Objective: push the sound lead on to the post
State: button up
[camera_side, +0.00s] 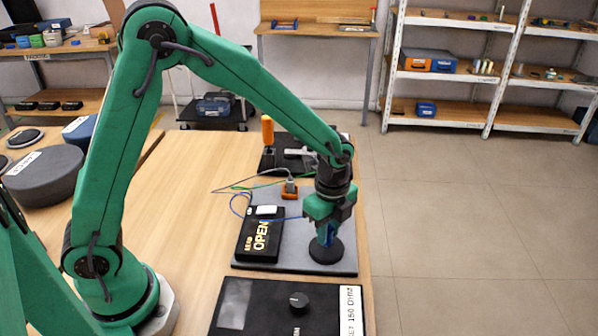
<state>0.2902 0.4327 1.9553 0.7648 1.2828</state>
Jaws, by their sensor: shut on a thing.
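My gripper (327,232) points down over the right part of a grey pad (285,264). A thin blue lead (243,211) loops from near the black box to my gripper. Directly below the jaws is a round black base (326,255) on the pad, likely that of the post. The post itself is hidden by the jaws, so I cannot tell whether the lead's end touches it.
A black box marked OPEN (260,242) lies left of my gripper. An orange and grey connector (290,189) with a green wire stands behind it. A black panel with a knob (299,300) is in front. The table's right edge is close to the pad.

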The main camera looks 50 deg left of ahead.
jog(key=shift+f, duration=0.6)
jog(key=o, duration=0.9)
jog(key=shift+c, duration=0.2)
jog(key=shift+r, duration=0.1)
jog(key=shift+r, duration=3.8)
